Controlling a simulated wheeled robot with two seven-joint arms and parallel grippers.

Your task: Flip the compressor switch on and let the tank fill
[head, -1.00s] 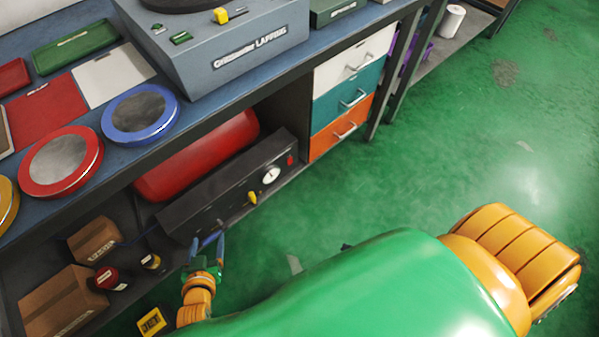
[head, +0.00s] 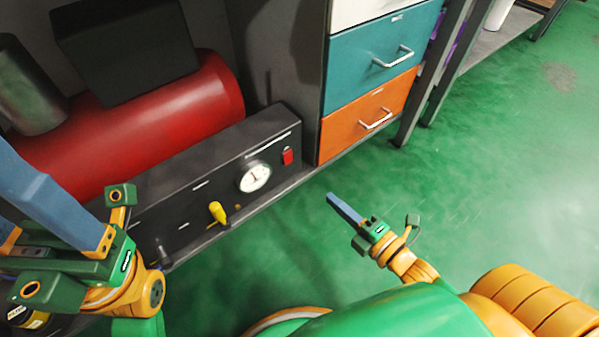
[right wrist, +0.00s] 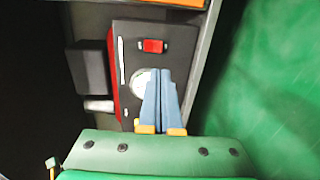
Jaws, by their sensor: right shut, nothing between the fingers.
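The compressor's dark front panel (head: 190,200) sits low on the shelf, with the red tank (head: 140,130) behind it. A red switch (head: 287,156) is at the panel's right end; its position is too small to read. It also shows in the right wrist view (right wrist: 153,46). Left of it are a white round gauge (head: 254,177) and a yellow valve handle (head: 218,212). My right gripper (head: 332,198) is shut and empty, in front of the panel and right of the switch, apart from it. My left gripper (head: 12,190) is at the left, fingers apart, tips partly out of view.
A drawer unit with teal (head: 370,60) and orange (head: 368,115) drawers stands right of the compressor. A dark block (head: 125,50) is above the tank. The green floor (head: 500,170) to the right is clear.

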